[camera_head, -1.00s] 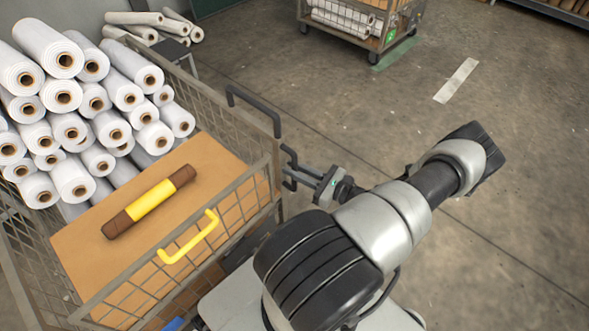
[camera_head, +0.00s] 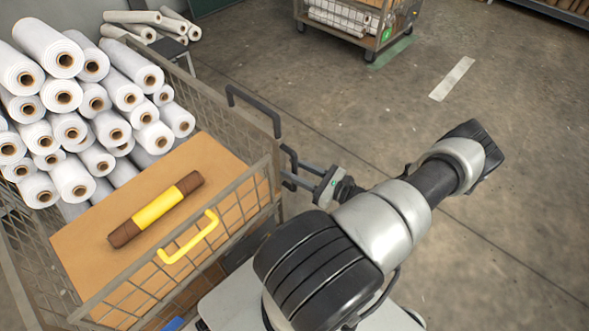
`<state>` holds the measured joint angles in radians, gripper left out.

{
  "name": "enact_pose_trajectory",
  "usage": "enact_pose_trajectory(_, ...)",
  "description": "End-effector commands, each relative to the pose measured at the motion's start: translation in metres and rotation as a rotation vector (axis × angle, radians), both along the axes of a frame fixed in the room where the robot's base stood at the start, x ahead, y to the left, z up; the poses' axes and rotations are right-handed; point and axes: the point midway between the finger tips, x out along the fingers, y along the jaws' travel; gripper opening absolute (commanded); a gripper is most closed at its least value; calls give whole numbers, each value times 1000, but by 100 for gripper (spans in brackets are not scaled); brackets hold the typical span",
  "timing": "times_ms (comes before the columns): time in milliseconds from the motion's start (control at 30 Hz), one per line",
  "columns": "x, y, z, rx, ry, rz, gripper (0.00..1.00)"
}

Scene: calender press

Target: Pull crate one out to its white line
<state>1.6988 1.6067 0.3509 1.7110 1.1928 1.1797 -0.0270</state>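A grey wire crate (camera_head: 262,172) fills the left, with a brown board (camera_head: 85,243) inside. A brown roll with a yellow band (camera_head: 157,208) lies on the board. A yellow handle (camera_head: 190,240) is on the crate's near side and a dark bar handle (camera_head: 252,104) at its right corner. My gripper (camera_head: 290,170) is beside the crate's right corner post, below the dark handle. Its fingers look apart, with nothing clearly held; contact with the crate cannot be told. A white line (camera_head: 453,78) lies on the floor at upper right. No number on the near crate is readable.
Many white rolls (camera_head: 70,130) are stacked at the left. Another wheeled cart (camera_head: 345,25) with a green badge stands at the back beside a green floor strip (camera_head: 390,52). A shelf edge (camera_head: 560,12) is at top right.

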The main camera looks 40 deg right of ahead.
Motion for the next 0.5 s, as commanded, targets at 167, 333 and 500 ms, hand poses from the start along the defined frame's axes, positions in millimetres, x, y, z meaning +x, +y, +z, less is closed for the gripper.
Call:
enact_pose_trajectory(167,0,0,0,0,0,0,34)
enact_pose_trajectory(333,-5,-2,0,0,1,-1,34)
enact_pose_trajectory(500,-31,-10,1,-2,1,-2,34)
